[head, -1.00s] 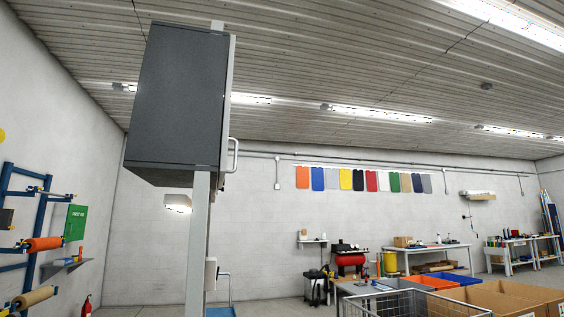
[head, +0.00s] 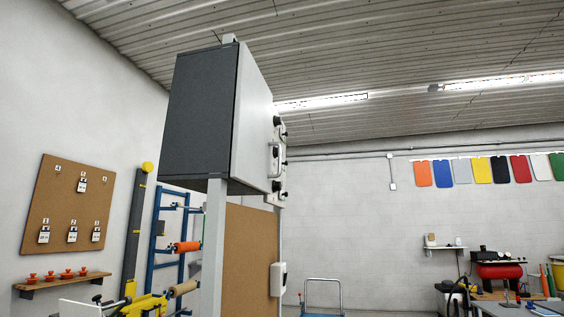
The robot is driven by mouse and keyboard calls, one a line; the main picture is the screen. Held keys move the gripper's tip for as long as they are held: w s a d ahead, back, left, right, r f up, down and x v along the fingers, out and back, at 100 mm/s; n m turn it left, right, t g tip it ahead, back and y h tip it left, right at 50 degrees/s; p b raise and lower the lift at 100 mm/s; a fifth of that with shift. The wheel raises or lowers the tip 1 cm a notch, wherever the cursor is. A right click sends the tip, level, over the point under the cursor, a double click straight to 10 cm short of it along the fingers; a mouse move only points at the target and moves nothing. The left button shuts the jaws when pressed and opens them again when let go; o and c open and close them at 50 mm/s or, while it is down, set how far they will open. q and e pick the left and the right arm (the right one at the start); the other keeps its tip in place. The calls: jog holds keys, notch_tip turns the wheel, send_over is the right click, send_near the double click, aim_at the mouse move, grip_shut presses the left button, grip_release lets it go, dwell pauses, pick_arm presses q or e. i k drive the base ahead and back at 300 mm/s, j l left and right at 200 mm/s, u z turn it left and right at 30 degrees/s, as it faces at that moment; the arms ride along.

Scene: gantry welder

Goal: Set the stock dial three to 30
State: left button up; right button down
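I cannot make out which thing is stock dial three. A dark grey cabinet (head: 203,112) on a pale post (head: 212,245) stands in the centre left. Several dark knobs and a handle (head: 276,160) stick out from its right side, seen nearly edge-on, so any scale is hidden. A cork board (head: 68,208) on the left wall carries numbered tags, some with small white cards (head: 72,234); their print is too small to read surely. Neither of my grippers is in view.
Several red knob-like pieces (head: 66,273) sit on a wooden shelf (head: 65,285) below the cork board. A yellow machine part (head: 145,303) is at the lower left. A blue rack (head: 158,240) with rolls stands behind. A blue cart (head: 322,295) is right of the post.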

aim_at(277, 186)
jog(key=i+l+u, duration=0.5)
jog(key=l, duration=0.35)
jog(key=i+l+u, duration=0.35)
jog(key=l, duration=0.35)
jog(key=i+l+u, duration=0.2)
jog(key=l, duration=0.2)
jog(key=i+l+u, duration=0.15)
jog(key=l, duration=0.2)
jog(key=l+u, duration=0.2)
jog(key=l, duration=0.2)
jog(key=i, duration=0.05)
